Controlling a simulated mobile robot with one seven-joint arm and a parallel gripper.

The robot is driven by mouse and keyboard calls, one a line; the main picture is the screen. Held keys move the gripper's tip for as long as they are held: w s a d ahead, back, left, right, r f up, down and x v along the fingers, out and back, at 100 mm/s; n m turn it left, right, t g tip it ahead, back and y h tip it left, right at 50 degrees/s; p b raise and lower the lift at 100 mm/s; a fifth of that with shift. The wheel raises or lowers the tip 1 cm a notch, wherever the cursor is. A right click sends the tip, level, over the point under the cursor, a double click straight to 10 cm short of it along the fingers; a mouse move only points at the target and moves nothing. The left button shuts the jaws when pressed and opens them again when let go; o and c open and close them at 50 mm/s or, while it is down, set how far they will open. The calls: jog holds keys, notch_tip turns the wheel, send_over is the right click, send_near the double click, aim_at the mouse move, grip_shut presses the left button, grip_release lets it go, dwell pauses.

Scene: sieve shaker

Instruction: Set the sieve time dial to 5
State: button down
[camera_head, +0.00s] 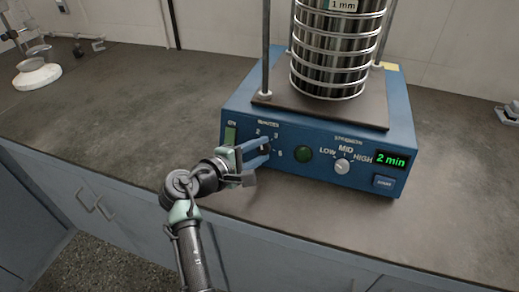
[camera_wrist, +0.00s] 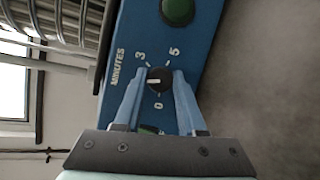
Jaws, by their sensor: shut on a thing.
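The blue sieve shaker (camera_head: 235,112) stands on the counter, its front panel facing me. Its minutes dial (camera_wrist: 160,79) is a small black knob with a white mark, among the printed numbers 3, 5 and 0. The mark points left in the wrist view, toward the MINUTES lettering. My gripper (camera_head: 265,151) has its two blue fingers shut on the dial, one on each side; they also show in the wrist view (camera_wrist: 157,84). In the head view the fingers mostly hide the dial. The green display (camera_head: 391,160) reads "2 min".
Right of the dial on the panel are a green round button (camera_head: 303,154), a white speed knob (camera_head: 342,166) pointing up near MID, and a start button (camera_head: 384,182). A stack of metal sieves (camera_head: 335,55) stands on top between rods.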

jog(key=m+p, duration=0.1)
jog(key=m, duration=0.2)
jog(key=m+g+y, duration=0.1)
jog(key=m, duration=0.2)
jog(key=shift+r+g+y+p, duration=0.15)
jog(key=shift+g+y+p, duration=0.15)
jog(key=shift+p, duration=0.05)
jog(key=m+y+p, duration=0.1)
jog(key=m, duration=0.1)
jog(key=m+y+p, duration=0.1)
jog(key=m, duration=0.2)
jog(key=shift+d+g, duration=0.15)
jog(key=shift+g, duration=0.25)
jog(key=m+y, duration=0.1)
jog(key=m, duration=0.1)
jog(key=m+y+p, duration=0.1)
jog(key=m, duration=0.2)
jog(key=shift+t+y, duration=0.3)
jog(key=m+y, duration=0.1)
jog(key=m, duration=0.1)
jog(key=m+t, duration=0.1)
jog(key=m, duration=0.1)
jog(key=shift+d+m+y+p, duration=0.15)
jog(key=shift+m+y+p, duration=0.25)
jog(key=c, duration=0.5)
grip_release()
jog(key=shift+s, duration=0.1)
